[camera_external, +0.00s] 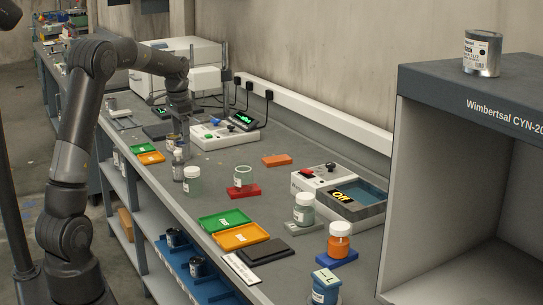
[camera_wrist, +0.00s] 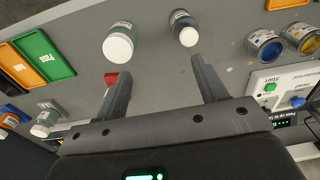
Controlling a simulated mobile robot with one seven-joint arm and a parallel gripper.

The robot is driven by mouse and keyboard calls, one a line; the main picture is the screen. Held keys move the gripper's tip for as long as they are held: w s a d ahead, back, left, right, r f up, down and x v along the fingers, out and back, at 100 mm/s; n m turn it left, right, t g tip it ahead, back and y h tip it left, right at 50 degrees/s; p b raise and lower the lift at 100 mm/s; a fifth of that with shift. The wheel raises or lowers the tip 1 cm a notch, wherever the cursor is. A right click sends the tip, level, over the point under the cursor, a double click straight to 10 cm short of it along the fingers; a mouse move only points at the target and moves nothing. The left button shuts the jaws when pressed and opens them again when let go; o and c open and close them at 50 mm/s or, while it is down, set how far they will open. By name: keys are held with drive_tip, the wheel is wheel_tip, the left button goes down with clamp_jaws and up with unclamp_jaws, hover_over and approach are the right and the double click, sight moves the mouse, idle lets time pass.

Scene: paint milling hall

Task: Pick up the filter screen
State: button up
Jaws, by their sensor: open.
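I cannot single out the filter screen with certainty in either view. A flat dark plate (camera_external: 263,250) lies on the bench in front of the orange tray. A pale flat piece (camera_external: 118,119) lies farther back near the bench's left edge. Neither shows a clear mesh. My gripper (camera_external: 183,116) is over the far part of the bench, beside the white stirrer unit. In the wrist view my gripper (camera_wrist: 163,82) is open, with nothing between its two fingers. Two white-lidded jars, one larger (camera_wrist: 118,42) and one with a darker body (camera_wrist: 186,30), stand beyond the fingertips.
Green (camera_external: 222,221) and orange (camera_external: 245,237) trays lie near the front edge. A jar on a red block (camera_external: 243,191) stands mid-bench. A white-and-grey bath (camera_external: 338,190) and shelf unit (camera_external: 400,180) stand right. Open paint cans (camera_wrist: 265,47) are at the wrist view's right.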

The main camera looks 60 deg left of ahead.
hover_over(178, 161)
drive_tip(key=f, duration=0.3)
drive_tip(key=shift+a+f+g, duration=0.1)
drive_tip(key=shift+a+g, duration=0.15)
drive_tip(key=shift+g, duration=0.05)
drive_tip(key=shift+a+f, duration=0.15)
drive_tip(key=shift+f, duration=0.2)
drive_tip(key=f, duration=1)
drive_tip(key=shift+d+f, duration=0.1)
drive_tip(key=shift+d, duration=0.2)
drive_tip(key=c, duration=1.2)
